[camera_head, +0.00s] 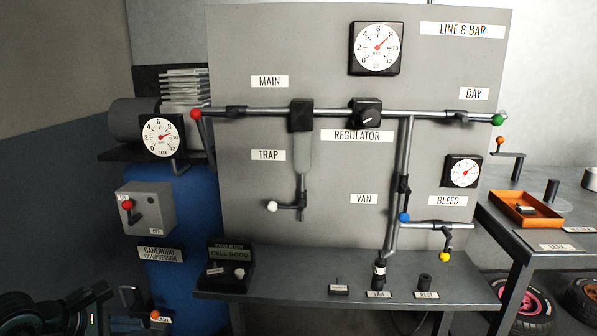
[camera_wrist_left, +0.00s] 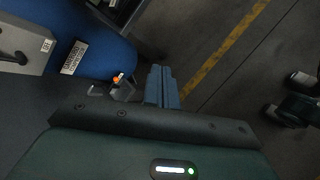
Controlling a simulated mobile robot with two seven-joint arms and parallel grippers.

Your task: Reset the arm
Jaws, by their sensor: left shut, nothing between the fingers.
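My left gripper (camera_head: 103,292) is at the bottom left of the head view, in front of the lower part of the blue compressor tank (camera_head: 186,210). In the left wrist view its two blue-grey fingers (camera_wrist_left: 160,72) are together, with nothing between them. It is apart from the orange-knobbed drain handle (camera_head: 154,315) low on the tank, which also shows just left of the fingers in the wrist view (camera_wrist_left: 117,79). My right gripper is in neither view.
A grey panel (camera_head: 330,205) carries pipes, gauges and coloured valve handles above a narrow shelf (camera_head: 300,288). A table with an orange tray (camera_head: 526,222) stands at the right, tyres (camera_head: 524,306) below it. Open floor with a yellow line (camera_wrist_left: 222,55) lies beyond the fingers.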

